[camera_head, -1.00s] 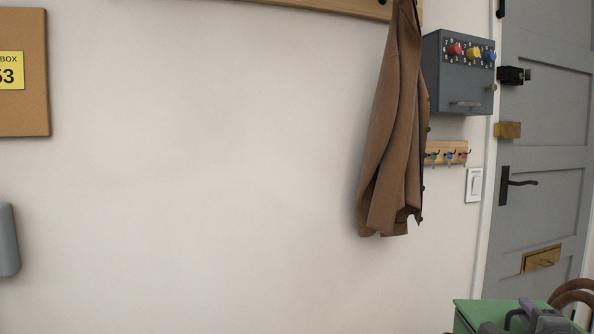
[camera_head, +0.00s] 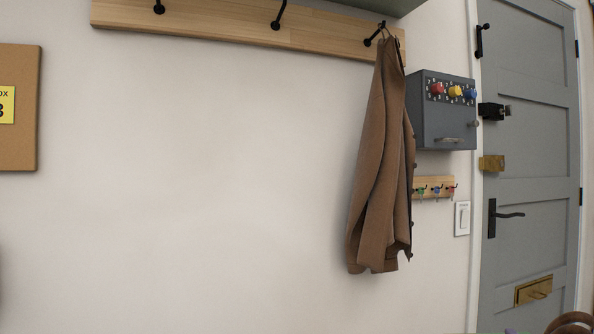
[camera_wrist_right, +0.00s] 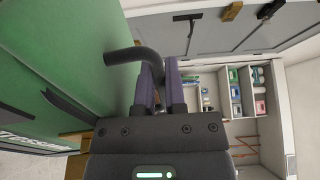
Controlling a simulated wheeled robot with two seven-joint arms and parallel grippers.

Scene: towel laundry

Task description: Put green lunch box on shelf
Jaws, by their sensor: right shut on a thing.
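The green lunch box (camera_wrist_right: 60,60) fills the left side of the right wrist view, with white lettering partly visible on its lower part. My right gripper (camera_wrist_right: 161,80) is shut on its black handle (camera_wrist_right: 130,55), whose bent end sticks out left of the purple fingers. The lunch box and both grippers are outside the head view. A grey-green board (camera_head: 365,8), perhaps the shelf's underside, shows at the top edge of the head view, above the wooden hook rail. Its top surface is hidden.
A brown coat (camera_head: 380,170) hangs from the wooden hook rail (camera_head: 220,24). A grey wall box (camera_head: 445,125) with coloured dials, a small key rack (camera_head: 434,187) and a grey door (camera_head: 535,150) are to the right. A cork board (camera_head: 18,130) is at left.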

